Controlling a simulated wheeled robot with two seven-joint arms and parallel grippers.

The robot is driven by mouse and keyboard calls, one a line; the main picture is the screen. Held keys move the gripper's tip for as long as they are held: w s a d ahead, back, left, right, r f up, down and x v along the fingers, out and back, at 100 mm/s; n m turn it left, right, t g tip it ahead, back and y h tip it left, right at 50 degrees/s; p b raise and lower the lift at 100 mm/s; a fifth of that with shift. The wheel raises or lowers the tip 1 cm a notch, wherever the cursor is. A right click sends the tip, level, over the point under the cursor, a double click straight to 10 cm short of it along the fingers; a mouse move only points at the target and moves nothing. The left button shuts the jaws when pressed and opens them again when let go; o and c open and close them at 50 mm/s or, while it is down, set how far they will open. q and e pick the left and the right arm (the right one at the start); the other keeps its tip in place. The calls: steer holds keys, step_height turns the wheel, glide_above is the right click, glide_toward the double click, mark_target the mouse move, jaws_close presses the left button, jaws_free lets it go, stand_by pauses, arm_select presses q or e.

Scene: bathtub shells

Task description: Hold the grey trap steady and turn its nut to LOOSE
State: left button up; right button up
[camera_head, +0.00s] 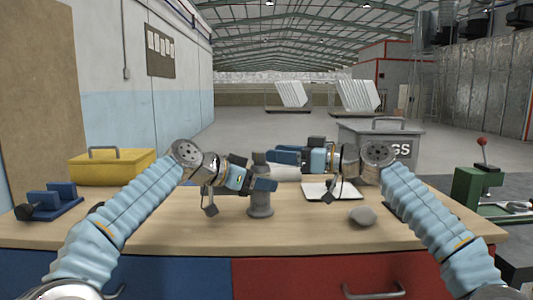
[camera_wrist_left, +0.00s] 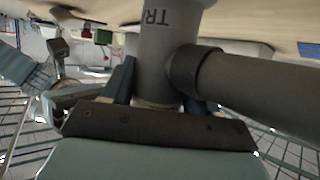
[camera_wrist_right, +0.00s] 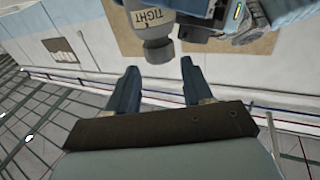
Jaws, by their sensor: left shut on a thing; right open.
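The grey trap (camera_head: 261,208) stands upright on the workbench. In the left wrist view its body (camera_wrist_left: 165,45) shows the letters "TR", and a side pipe (camera_wrist_left: 265,88) runs off to the right. My left gripper (camera_head: 264,184) is shut on the trap's body, with a finger on either side. The grey nut (camera_head: 259,158) is at the top of the trap. In the right wrist view the nut (camera_wrist_right: 150,22) shows the word "TIGHT". My right gripper (camera_wrist_right: 160,66) is open and empty, its fingertips just short of the nut and apart from it.
A grey stone-like lump (camera_head: 362,215) and a white open booklet or tray (camera_head: 330,191) lie on the wooden bench top (camera_head: 180,228). A yellow box (camera_head: 112,166) and a blue vice-like tool (camera_head: 50,200) are at left. A grey lidded crate (camera_head: 385,135) stands behind at right.

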mark_target(260, 155)
steer(key=x, duration=0.4)
steer(key=shift+a, duration=0.1)
steer(key=c, duration=0.8)
steer(key=shift+r, duration=0.1)
